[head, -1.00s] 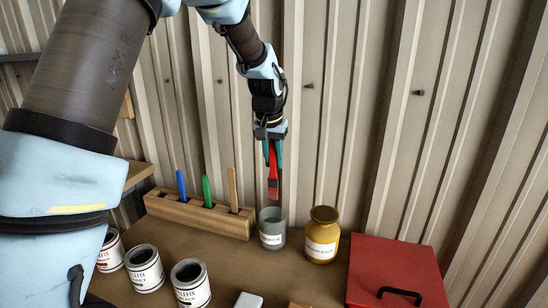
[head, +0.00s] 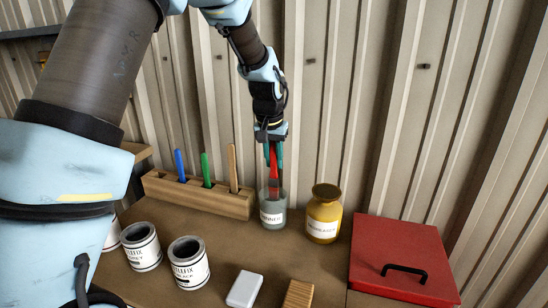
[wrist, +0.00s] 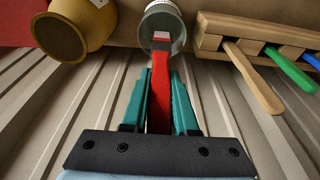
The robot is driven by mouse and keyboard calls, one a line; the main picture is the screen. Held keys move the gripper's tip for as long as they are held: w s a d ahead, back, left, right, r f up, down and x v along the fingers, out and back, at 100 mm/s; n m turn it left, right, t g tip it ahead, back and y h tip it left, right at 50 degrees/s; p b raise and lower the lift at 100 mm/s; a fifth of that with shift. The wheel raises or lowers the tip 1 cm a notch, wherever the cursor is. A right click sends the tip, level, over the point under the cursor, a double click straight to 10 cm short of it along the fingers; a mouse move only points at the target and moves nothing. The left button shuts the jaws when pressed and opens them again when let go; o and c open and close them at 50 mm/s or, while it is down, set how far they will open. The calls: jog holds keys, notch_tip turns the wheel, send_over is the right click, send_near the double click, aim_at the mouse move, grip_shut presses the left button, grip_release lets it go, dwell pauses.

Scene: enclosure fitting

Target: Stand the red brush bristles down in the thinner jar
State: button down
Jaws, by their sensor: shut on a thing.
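The red brush (head: 274,172) hangs upright, its handle held between the teal fingers of my gripper (head: 273,160). Its lower end is at the mouth of the grey-green thinner jar (head: 272,214), which has a white label. In the wrist view the brush (wrist: 163,85) runs from my gripper (wrist: 161,82) to the open jar (wrist: 152,22), its pale tip showing within the rim. How deep the tip sits is hard to tell.
A wooden rack (head: 205,198) with blue, green and wooden-handled tools stands left of the jar. A yellow jar (head: 323,212) stands close on its right. Paint cans (head: 188,265), a white block (head: 244,289), a wooden block (head: 298,294) and a red case (head: 410,250) are nearer.

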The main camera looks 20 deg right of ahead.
aim_at(270, 143)
jog(key=shift+s+a+b+x, duration=0.15)
jog(key=shift+b+x, duration=0.25)
jog(key=shift+x, duration=0.35)
jog(key=shift+s+a+b+x, duration=0.1)
jog(key=shift+b+x, duration=0.25)
jog(key=shift+x, duration=0.35)
jog(key=shift+s+a+b+x, duration=0.15)
jog(key=shift+b+x, duration=0.25)
jog(key=shift+x, duration=0.35)
jog(key=shift+f, duration=0.1)
jog(key=c, duration=0.6)
grip_release()
jog(key=b+v, duration=0.1)
jog(key=v, duration=1)
jog(key=shift+f, duration=0.1)
